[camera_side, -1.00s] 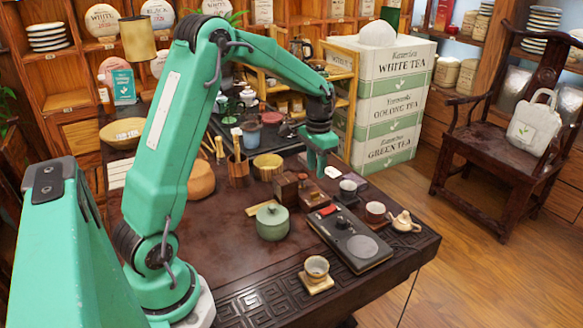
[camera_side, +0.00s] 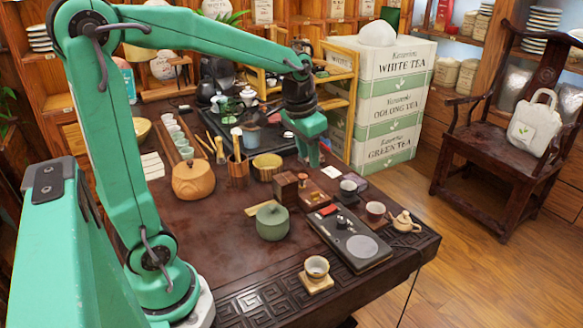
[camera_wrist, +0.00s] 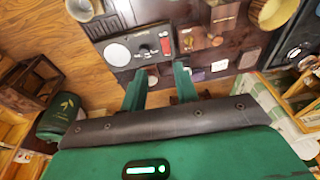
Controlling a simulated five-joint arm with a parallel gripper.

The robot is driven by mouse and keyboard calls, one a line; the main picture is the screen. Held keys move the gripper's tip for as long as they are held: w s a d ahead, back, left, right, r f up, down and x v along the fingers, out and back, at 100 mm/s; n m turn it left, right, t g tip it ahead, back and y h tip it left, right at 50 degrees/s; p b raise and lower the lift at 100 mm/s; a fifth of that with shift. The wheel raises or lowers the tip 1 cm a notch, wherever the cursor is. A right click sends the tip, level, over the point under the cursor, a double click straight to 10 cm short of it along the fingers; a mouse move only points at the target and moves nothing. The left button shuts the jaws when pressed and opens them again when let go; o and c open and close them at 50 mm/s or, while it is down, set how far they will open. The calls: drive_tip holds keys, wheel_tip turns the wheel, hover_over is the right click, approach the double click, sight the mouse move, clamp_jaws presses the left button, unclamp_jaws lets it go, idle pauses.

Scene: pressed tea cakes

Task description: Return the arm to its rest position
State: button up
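My gripper (camera_side: 308,162) points down above the far right part of the dark wooden table (camera_side: 215,240). In the wrist view its two green fingers (camera_wrist: 160,84) stand apart with nothing held between them, so it is open and empty. My arm is bent, its upper link rising on the left and its forearm reaching right over the table. I cannot tell exactly how high the fingertips are above the table.
A black scale (camera_side: 350,242), a green lidded jar (camera_side: 272,222), a cup (camera_side: 317,267) and a small teapot (camera_side: 404,222) stand on the table. Behind my gripper are a wooden rack (camera_side: 338,60) and stacked tea boxes (camera_side: 395,90). A chair (camera_side: 490,160) stands right.

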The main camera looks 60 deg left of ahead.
drive_tip(key=s+d+r+t, duration=0.1)
drive_tip(key=s+d, duration=0.2)
drive_tip(key=s, duration=0.4)
drive_tip(key=s+d+r+t, duration=0.1)
drive_tip(key=s+d+t, duration=0.1)
drive_tip(key=s, duration=0.5)
drive_tip(key=shift+d+r, duration=0.15)
drive_tip(key=shift+d, duration=0.75)
